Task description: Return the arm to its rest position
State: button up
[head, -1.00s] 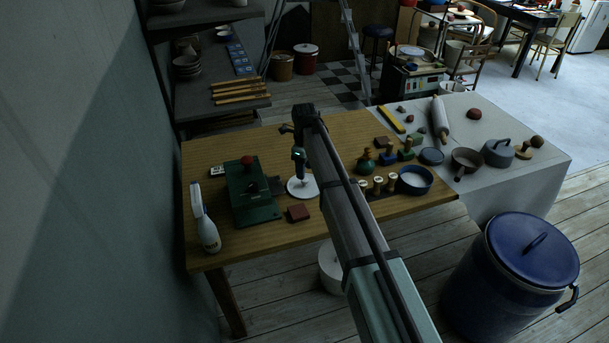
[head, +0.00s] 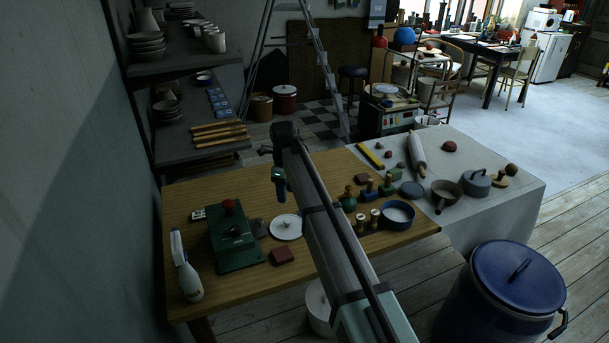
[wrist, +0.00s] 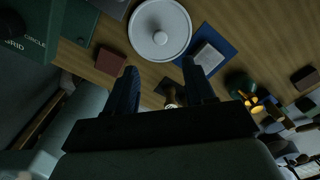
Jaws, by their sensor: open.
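My arm reaches out over the wooden table (head: 330,165), and my gripper (head: 280,196) hangs at its end above the table, behind the white round lid (head: 286,230) in the head view. In the wrist view my gripper (wrist: 160,78) shows two dark fingers spread apart with nothing held between them. The white lid (wrist: 160,45) with its small knob lies on the table beyond the fingertips, apart from them.
A green box (head: 234,243), a dark red block (head: 283,256) and a spray bottle (head: 188,277) stand at the left. Stamps and a blue bowl (head: 398,214) are right of my arm. Shelves (head: 190,68) line the left wall; a lidded blue bin (head: 515,280) stands on the floor.

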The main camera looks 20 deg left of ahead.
jog(key=shift+d, duration=0.1)
jog(key=w+d+f+n+y, duration=0.15)
jog(key=d+f, duration=0.25)
jog(key=d, duration=1.3)
jog(key=w+d+f+y, duration=0.1)
jog(key=w+d+f, duration=0.25)
jog(key=d, duration=1.25)
jog(key=w+d+f+n+y, duration=0.15)
jog(key=d+f, duration=0.25)
jog(key=d, duration=1.3)
jog(key=s+d+f+n+g+h, duration=0.25)
jog(key=s+f+n, duration=0.45)
jog(key=s+f, duration=1.65)
jog(key=s+f+n+g, duration=0.1)
jog(key=s+f, duration=0.3)
jog(key=s, duration=0.5)
jog(key=s+d+f+n+g+h, duration=0.1)
jog(key=s+f+n, duration=0.3)
jog(key=s, duration=0.6)
jog(key=s+d+f+n+g, duration=0.1)
jog(key=s+f+n+g, duration=0.1)
jog(key=s, duration=0.8)
notch_tip(320, 180, down, 2)
jog(key=shift+d+f+n, duration=0.1)
jog(key=shift+d+n, duration=0.05)
jog(key=shift+n, duration=0.35)
